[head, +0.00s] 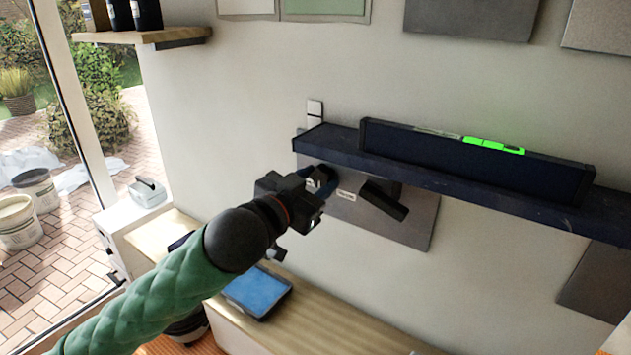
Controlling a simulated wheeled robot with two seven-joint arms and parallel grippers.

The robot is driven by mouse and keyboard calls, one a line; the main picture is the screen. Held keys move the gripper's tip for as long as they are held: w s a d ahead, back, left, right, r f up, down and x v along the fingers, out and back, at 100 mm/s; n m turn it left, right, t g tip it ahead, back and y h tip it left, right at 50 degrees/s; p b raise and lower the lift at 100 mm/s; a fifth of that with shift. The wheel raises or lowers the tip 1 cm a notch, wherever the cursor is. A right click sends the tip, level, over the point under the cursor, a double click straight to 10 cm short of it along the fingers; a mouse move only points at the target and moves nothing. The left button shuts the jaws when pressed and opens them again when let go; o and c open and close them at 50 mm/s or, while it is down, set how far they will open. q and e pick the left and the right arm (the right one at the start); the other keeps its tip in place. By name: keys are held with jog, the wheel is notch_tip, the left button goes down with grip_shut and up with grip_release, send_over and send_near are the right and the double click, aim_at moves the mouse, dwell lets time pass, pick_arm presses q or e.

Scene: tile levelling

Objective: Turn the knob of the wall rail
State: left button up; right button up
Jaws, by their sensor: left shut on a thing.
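The dark blue wall rail (310,141) runs across the right half of the wall. A long dark level (400,145) with a bright green vial window (493,145) stands on it. My left gripper (322,186) is below the rail's left end, shut on a small blue part, which I take to be the knob (325,178). The fingers hide most of the knob, so its turn cannot be read. A black bar-like part (384,199) sticks out just right of the gripper, below the rail. My right gripper is out of view.
A grey tile (410,227) is on the wall behind the gripper. A light wooden bench (325,310) stands below with a blue-topped tray or tablet (257,290). A wall switch (314,109) is above the rail's left end. A shelf (145,36) with dark containers is upper left.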

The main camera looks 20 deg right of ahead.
pick_arm(q)
jog(key=shift+m, duration=0.8)
jog(key=m, duration=0.3)
jog(key=shift+b, duration=0.4)
jog(key=m, duration=0.3)
jog(key=shift+b, duration=0.3)
jog(key=shift+m, duration=0.4)
jog(key=o, duration=0.8)
jog(key=shift+o, duration=0.8)
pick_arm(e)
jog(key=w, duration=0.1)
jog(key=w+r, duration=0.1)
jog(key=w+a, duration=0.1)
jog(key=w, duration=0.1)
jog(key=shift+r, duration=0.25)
